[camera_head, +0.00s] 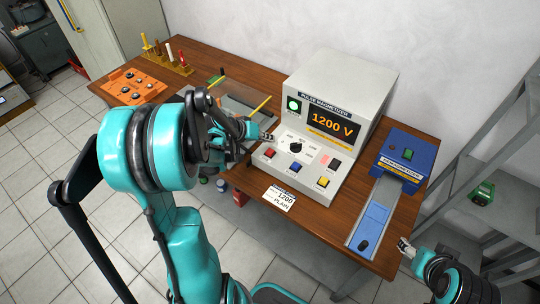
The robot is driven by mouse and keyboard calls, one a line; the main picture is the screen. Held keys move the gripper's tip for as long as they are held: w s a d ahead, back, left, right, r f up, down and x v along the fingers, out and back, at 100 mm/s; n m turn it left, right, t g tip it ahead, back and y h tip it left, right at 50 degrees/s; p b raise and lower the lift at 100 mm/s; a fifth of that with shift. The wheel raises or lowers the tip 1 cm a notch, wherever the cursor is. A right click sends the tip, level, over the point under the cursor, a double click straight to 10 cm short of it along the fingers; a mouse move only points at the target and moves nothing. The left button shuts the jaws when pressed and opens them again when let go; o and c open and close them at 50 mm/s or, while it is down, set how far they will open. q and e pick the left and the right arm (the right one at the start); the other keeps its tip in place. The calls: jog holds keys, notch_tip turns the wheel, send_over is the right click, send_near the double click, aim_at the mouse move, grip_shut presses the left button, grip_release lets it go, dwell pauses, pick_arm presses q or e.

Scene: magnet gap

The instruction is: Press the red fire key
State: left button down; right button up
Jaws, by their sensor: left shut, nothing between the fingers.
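The grey pulse magnetizer (345,95) stands on the wooden table, and its display reads 1200 V. On its sloped panel a red key (270,153) is at the left end of the front row, with a blue key (295,167) and a yellow key (323,182) to its right. The key labels are too small to read. My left gripper (267,137) is shut and empty, just behind the red key at the panel's left edge. I see no contact with the key. My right gripper (404,245) is off the table's front right corner; its fingers are too small to judge.
A blue demagnetizer (408,154) with a long track is on the right. A white card (279,197) reading 1200 PLAIN lies in front of the magnetizer. An orange tray (133,87) and a rack of coloured pegs (167,58) are at the left. Grey shelving borders the right.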

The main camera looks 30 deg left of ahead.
aim_at(268, 152)
pick_arm(q)
jog(key=shift+f+b, duration=1.15)
jog(key=shift+f, duration=0.65)
jog(key=shift+f+b, duration=0.35)
jog(key=shift+b, duration=0.05)
jog(key=shift+f+b, duration=0.5)
jog(key=shift+f, duration=0.05)
dwell(0.5)
jog(key=shift+r, duration=0.1)
jog(key=shift+r+p, duration=0.75)
jog(key=shift+r, duration=0.1)
notch_tip(268, 152, up, 5)
jog(key=p, duration=0.4)
jog(key=shift+r, duration=0.1)
